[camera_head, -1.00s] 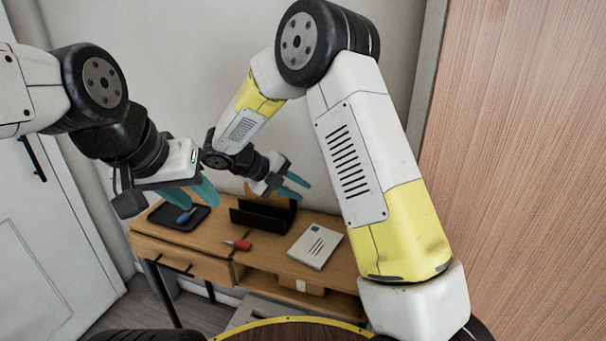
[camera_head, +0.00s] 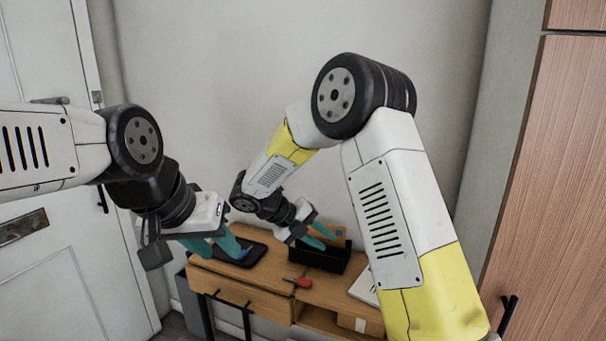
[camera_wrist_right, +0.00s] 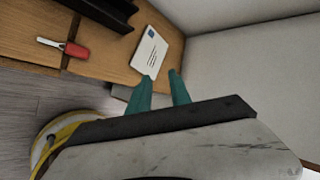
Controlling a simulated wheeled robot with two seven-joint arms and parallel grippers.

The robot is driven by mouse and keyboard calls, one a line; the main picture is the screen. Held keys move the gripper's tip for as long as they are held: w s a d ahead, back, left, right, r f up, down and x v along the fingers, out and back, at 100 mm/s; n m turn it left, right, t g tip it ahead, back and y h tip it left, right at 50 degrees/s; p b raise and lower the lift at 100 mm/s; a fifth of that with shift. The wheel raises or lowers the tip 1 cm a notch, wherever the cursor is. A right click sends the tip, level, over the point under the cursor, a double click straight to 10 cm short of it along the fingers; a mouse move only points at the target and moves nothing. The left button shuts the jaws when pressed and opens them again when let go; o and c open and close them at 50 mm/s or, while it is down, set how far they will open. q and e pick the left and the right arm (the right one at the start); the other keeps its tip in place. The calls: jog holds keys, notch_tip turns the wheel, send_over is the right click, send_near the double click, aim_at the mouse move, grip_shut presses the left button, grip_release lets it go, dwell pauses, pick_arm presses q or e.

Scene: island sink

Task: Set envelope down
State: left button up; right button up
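A white envelope (camera_wrist_right: 150,52) with a blue stamp and dark lines lies flat on the wooden desk in the right wrist view. In the head view the envelope (camera_head: 362,290) is partly hidden behind my right arm. My right gripper (camera_head: 322,236) is open above the desk; in the right wrist view its fingers (camera_wrist_right: 160,75) are apart, with nothing between them and the envelope beyond their tips. My left gripper (camera_head: 215,246) is open, with no object visible between its fingers, at the desk's left side.
A black holder (camera_head: 318,258) stands at the desk's back, with a brown piece (camera_head: 337,236) showing behind it. A red-handled tool (camera_head: 298,282) lies in front. A wooden cabinet (camera_head: 550,180) stands at right.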

jog(key=s+d+r+n+t+y, duration=0.1)
jog(key=s+d+r+n+y, duration=0.2)
jog(key=s+r+n, duration=0.2)
jog(key=s+d+r+n+t+y, duration=0.1)
jog(key=s+d+r+n+y, duration=0.2)
jog(key=s+n, duration=0.8)
jog(key=s+d+r+n+y, duration=0.3)
jog(key=s+r+n+y, duration=0.2)
jog(key=n, duration=1.2)
jog(key=s+r, duration=0.1)
jog(key=s, duration=0.2)
jog(key=shift+s+r+n+t, duration=0.25)
jog(key=shift+r+n+t, duration=0.05)
jog(key=shift+t, duration=0.1)
